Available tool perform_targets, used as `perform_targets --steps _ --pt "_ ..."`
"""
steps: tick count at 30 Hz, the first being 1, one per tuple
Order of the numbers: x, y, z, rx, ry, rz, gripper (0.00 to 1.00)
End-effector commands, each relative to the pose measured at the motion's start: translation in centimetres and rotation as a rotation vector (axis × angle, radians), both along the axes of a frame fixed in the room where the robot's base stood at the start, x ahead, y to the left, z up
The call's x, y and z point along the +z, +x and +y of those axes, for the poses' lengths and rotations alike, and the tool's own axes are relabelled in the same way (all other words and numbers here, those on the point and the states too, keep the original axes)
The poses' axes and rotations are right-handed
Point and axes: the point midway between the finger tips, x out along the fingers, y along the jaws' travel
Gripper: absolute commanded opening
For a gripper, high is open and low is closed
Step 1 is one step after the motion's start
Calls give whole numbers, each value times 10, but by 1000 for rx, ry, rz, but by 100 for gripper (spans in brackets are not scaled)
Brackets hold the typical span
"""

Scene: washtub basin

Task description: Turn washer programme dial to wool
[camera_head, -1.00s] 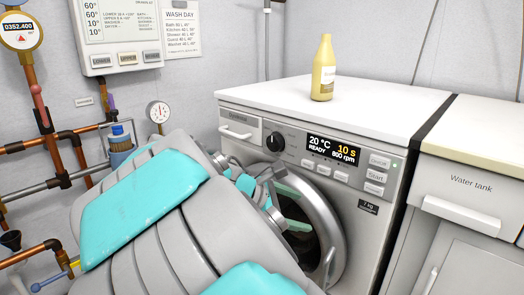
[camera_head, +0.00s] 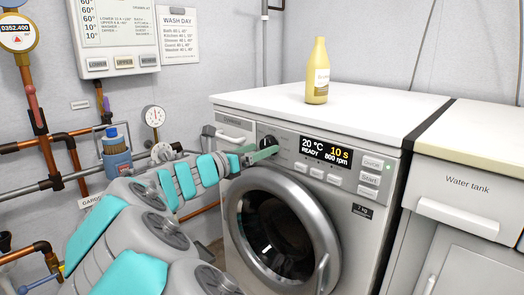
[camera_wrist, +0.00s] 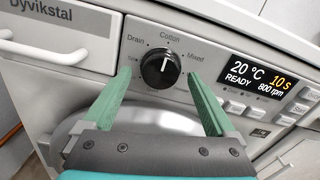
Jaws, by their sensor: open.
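The washer (camera_head: 340,215) is a grey front-loader with a white top. Its black programme dial (camera_wrist: 161,70) has a white pointer mark aimed up and slightly right, near the Cotton label. Drain stands to the dial's left and Mixed to its right; a label at lower left is partly hidden by a finger. No readable wool label shows. My gripper (camera_wrist: 158,95) is open, its green fingers on either side below the dial, with visible gaps to it. In the head view the dial (camera_head: 267,142) is partly behind my gripper (camera_head: 258,154). The display reads 20 °C, READY, 10 s, 800 rpm.
The detergent drawer handle (camera_wrist: 42,46) is left of the dial and the display (camera_head: 326,151) right of it. The round door (camera_head: 282,235) is below. A yellow bottle (camera_head: 318,72) stands on top. Pipes and a blue container (camera_head: 116,155) are at left.

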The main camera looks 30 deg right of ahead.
Motion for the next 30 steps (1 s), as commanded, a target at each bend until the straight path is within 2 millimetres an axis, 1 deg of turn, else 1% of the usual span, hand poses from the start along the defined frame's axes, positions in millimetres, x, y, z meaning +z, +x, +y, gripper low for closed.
perform_targets --steps 1,5,13,14,30 --pt "0 1 -5 -2 0 0 91" --pt "0 4 -12 -2 1 -1 91" --pt "0 4 -13 -1 1 -1 91" --pt "0 4 -13 -1 1 -1 89" --pt "0 4 -13 -1 1 -1 28"
